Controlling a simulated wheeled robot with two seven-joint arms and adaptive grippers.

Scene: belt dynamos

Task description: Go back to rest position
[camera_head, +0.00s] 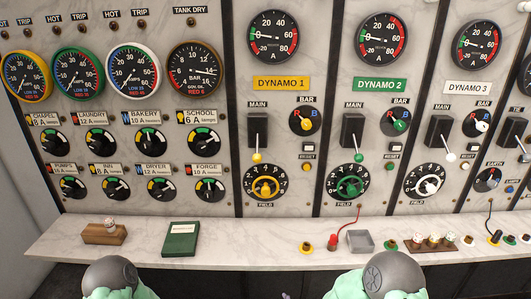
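Neither of my grippers shows in the head view. Only rounded grey and mint-green parts of my two arms rise at the bottom edge, one left of the middle and one right of it. The marble switchboard (222,150) stands upright in front of me. It carries Dynamo 1 (281,83), Dynamo 2 (380,85) and Dynamo 3 (473,88) panels, each with a gauge, main lever, bar knob and field dial. The main levers' yellow, green and white knobs hang down.
A marble shelf (230,243) runs below the board. On it are a wooden block (104,235), a green book (181,239), a grey tray (361,241), a red plug (332,242) with a cord, and a wooden rack (434,243). The shelf between book and plug is mostly clear.

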